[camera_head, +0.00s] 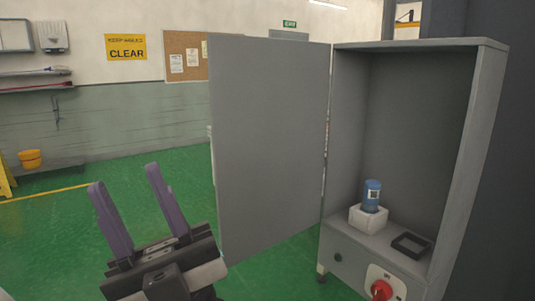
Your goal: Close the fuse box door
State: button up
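The fuse box (472,130) is a grey metal cabinet at the right. Its grey door (268,140) stands wide open, hinged on the cabinet's left side and swung out to the left. My gripper (132,178) is at the lower left, left of the door's free edge. Its two purple fingers are spread apart with nothing between them. The gripper's body appears close to the door's lower left corner; I cannot tell whether they touch.
Inside the cabinet, a blue cylinder (372,194) sits in a white block (368,218), beside a black square frame (411,245). A red rotary switch (381,290) is on the lower front.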

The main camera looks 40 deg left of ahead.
aim_at(269, 96)
jog(key=k+j+z, duration=0.15)
jog(key=j, duration=0.35)
jog(key=j+z, duration=0.15)
jog(key=j, duration=0.35)
jog(key=j+z, duration=0.2)
jog(key=j, duration=0.3)
jog(key=k+j+z, duration=0.15)
jog(key=j, duration=0.3)
jog(key=i+j+z, duration=0.15)
jog(key=j, duration=0.35)
jog(key=j+z, duration=0.2)
jog(key=j, duration=0.25)
jog(key=i+j, duration=0.15)
jog(key=j, duration=0.2)
jog(key=i+j+z, duration=0.1)
jog(key=j, duration=0.2)
jog(key=k+z, duration=0.1)
jog(key=k, duration=0.7)
